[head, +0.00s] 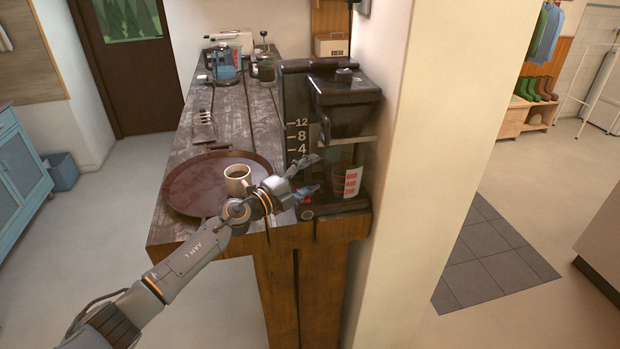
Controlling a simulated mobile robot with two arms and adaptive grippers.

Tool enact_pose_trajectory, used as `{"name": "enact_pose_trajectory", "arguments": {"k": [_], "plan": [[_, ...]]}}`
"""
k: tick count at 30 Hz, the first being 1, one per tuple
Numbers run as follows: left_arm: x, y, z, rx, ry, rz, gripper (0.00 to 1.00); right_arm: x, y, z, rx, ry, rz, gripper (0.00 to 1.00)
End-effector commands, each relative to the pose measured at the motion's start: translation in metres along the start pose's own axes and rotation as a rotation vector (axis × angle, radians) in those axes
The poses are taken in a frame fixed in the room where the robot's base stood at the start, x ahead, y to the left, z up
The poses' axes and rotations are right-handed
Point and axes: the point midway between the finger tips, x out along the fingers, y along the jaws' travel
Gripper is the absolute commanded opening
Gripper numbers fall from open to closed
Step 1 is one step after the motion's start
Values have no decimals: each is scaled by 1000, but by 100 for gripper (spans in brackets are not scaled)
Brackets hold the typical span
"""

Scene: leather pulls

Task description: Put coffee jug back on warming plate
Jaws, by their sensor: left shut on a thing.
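The dark coffee maker (297,107) stands at the near right end of the wooden counter, with level marks on its front. The glass coffee jug (346,181), with red and white markings, is below the overhanging brew head (345,103), at or just above the base (335,207) that has the warming plate. Whether the jug touches the plate cannot be told. My left gripper (311,176) reaches in from the left and is shut on the jug at its left side. The grip point is partly hidden by the fingers. My right gripper is not in view.
A round brown tray (190,186) with a coffee mug (237,180) lies left of the coffee maker, close by my left wrist. A wall pillar (405,180) stands close on the right.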

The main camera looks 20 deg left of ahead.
Motion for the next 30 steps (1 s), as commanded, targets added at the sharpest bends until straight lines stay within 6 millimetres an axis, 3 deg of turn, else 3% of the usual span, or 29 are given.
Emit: {"name": "enact_pose_trajectory", "arguments": {"k": [11,12,13,25,30], "plan": [[0,1,0,0,-1,-6,19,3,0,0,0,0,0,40],[0,2,0,1,0,-1,75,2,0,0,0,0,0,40],[0,2,0,1,0,-1,79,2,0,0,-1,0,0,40],[0,-2,0,1,0,-1,79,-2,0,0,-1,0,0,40],[-24,2,1,4,-1,3,79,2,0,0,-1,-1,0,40]]}}
